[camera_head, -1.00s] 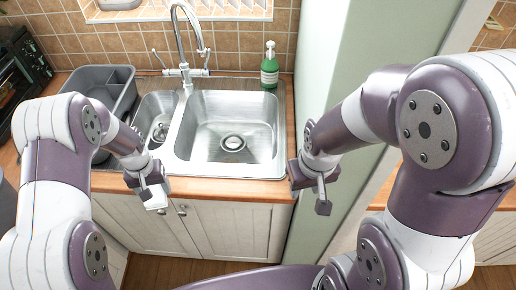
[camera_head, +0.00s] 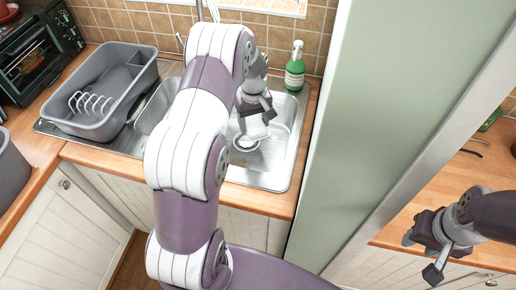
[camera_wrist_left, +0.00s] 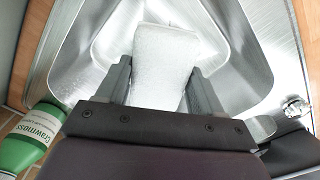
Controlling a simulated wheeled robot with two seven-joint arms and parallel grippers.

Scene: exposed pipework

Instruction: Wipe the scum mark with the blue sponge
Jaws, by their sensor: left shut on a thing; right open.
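My left gripper (camera_head: 255,112) is over the right basin of the steel sink (camera_head: 283,165). It is shut on a pale, whitish block (camera_wrist_left: 165,68), which looks like a sponge; no blue shows on it. The block (camera_head: 257,129) is above the basin near the drain (camera_head: 246,145); I cannot tell if it touches the basin. I cannot make out a clear scum mark; the arm and block hide part of the basin. My right gripper (camera_head: 420,257) is open and empty at the right, in front of the wooden counter.
A green soap bottle (camera_head: 295,68) stands at the sink's back right corner, and also shows in the left wrist view (camera_wrist_left: 22,140). A grey dish rack (camera_head: 105,80) is left of the sink. A tall green panel (camera_head: 375,110) borders the sink counter on the right.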

